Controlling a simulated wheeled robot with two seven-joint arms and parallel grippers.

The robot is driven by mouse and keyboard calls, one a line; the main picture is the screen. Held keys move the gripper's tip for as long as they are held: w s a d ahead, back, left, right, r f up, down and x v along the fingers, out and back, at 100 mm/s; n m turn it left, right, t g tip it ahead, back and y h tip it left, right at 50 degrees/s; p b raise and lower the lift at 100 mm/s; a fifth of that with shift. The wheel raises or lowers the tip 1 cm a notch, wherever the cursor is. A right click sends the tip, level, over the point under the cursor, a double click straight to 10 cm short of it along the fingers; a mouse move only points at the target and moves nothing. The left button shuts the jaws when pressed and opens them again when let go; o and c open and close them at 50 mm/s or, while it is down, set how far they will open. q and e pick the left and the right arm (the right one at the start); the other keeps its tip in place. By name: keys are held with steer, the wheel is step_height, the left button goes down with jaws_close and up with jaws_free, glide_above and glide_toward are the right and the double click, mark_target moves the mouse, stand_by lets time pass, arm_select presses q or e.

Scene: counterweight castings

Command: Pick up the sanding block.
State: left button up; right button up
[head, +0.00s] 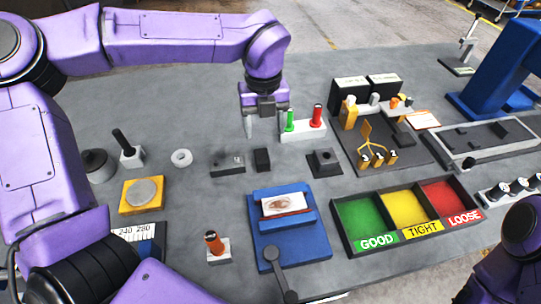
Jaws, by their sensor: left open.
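My left gripper (263,124) points down above the middle of the grey table, its two fingers apart with nothing seen between them. A small dark block (262,160) stands on the table just below it in the picture, apart from the fingers. A longer dark grey block (228,164) lies just left of it. I cannot tell for certain which block is the sanding block; none carries a readable name. My right gripper is not in view; only a purple part of my right arm shows at the lower right.
A white stand (303,136) with green and red handles is close right of the gripper. A blue fixture (287,243) stands in front. A three-part tray (352,247) marked GOOD, TIGHT and LOOSE lies at the right front. A white ring (181,158) lies left on fairly clear table.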

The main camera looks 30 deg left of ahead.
mark_target(262, 156)
arm_select(q)
steer(key=shift+w+f, duration=0.1)
steer(key=shift+f, duration=0.45)
steer(key=f, duration=0.3)
steer(key=f+p, duration=0.1)
steer(key=f, duration=0.2)
steer(key=f+p, duration=0.1)
steer(key=f, duration=0.1)
steer(key=shift+s+a+f, duration=0.3)
steer(key=shift+s+f, duration=0.1)
steer(key=shift+f, duration=0.4)
steer(key=c, duration=1.1)
